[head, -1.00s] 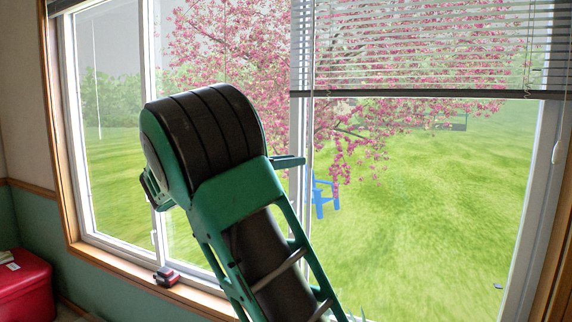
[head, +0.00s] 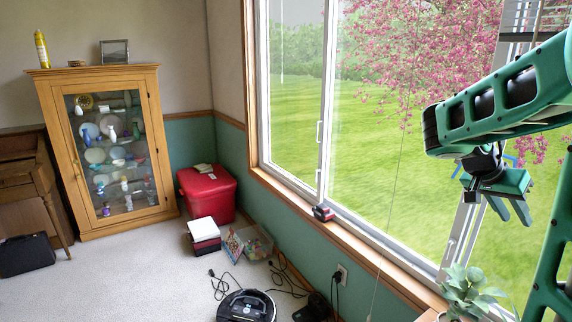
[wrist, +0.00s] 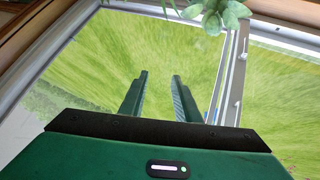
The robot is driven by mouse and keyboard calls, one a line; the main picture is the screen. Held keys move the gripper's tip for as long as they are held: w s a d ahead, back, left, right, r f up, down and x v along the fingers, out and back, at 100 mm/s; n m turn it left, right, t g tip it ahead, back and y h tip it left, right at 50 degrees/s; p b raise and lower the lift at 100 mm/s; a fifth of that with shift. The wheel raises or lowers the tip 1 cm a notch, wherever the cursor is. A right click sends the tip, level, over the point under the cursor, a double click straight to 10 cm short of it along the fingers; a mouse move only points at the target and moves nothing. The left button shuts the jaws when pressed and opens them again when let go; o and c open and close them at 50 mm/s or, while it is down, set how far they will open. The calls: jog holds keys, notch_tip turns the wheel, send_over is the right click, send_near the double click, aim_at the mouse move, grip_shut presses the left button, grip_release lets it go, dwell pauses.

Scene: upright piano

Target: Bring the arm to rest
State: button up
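My green arm reaches in from the right edge of the head view, in front of the window. My gripper (head: 508,212) hangs at its end, fingers pointing down, above and right of a potted plant. In the wrist view my gripper (wrist: 158,88) shows two parallel fingers with a clear gap between them and nothing in it. The gripper touches nothing that I can see.
The potted plant (head: 468,290) stands near the window at lower right; its leaves (wrist: 222,14) show in the wrist view. A robot vacuum (head: 246,306), cables, a clear bin (head: 254,243), a red ottoman (head: 207,193) and a glass cabinet (head: 103,150) stand left. Open carpet lies at lower left.

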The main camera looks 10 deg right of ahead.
jog(key=s+a+f+n+y, duration=0.4)
jog(key=s+a+f, duration=0.1)
jog(key=s+a, duration=0.4)
jog(key=s+a+f+n+t+y, duration=0.1)
jog(key=s+a+f+n+y, duration=0.3)
jog(key=s+a, duration=0.5)
jog(key=a+f+y, duration=0.1)
jog(key=a, duration=0.2)
jog(key=shift+a, duration=0.3)
